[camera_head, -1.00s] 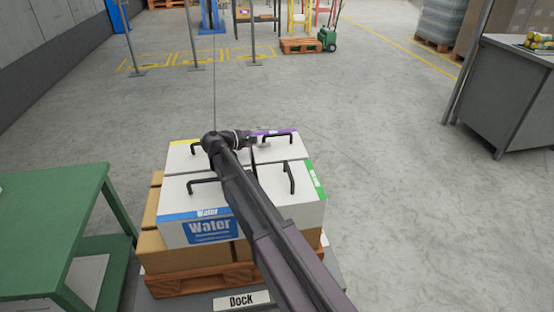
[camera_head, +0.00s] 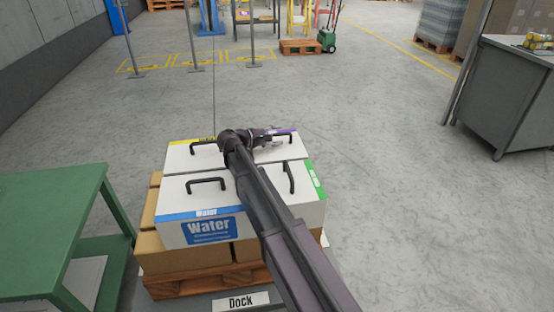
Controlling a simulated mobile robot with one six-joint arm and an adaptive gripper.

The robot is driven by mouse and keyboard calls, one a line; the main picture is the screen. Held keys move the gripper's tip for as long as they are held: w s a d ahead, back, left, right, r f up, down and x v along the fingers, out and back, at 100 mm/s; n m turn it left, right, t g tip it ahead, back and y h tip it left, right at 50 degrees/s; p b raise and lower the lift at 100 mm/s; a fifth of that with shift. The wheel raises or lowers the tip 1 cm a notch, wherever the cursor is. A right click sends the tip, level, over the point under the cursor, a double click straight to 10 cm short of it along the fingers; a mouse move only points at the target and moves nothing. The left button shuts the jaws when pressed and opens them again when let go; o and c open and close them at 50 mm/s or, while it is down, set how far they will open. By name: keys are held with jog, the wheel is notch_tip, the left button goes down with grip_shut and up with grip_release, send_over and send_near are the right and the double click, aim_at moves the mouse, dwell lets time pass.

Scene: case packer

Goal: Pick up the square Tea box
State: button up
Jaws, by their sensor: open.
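Several white boxes with black handles sit packed together on a stack. The front-left one is the Water box (camera_head: 178,234), with a blue strip. A box with a green strip (camera_head: 314,180) is at front right, a box with a yellow strip (camera_head: 180,160) at back left, and a box with a purple strip (camera_head: 287,153) at back right. I cannot read which is the Tea box. My gripper (camera_head: 279,141) is open and empty, above the purple-strip box and pointing right. My arm hides parts of the green-strip and purple-strip boxes.
The boxes rest on brown cartons (camera_head: 185,255) on a wooden pallet (camera_head: 205,281) at the Dock sign (camera_head: 243,302). A green table (camera_head: 45,215) stands close on the left, a grey desk (camera_head: 505,105) at far right.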

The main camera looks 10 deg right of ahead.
dwell(0.3)
grip_shut()
jog(key=shift+r, duration=0.15)
dwell(0.3)
notch_tip(320, 180, up, 18)
jog(key=p, duration=1.8)
dwell(0.4)
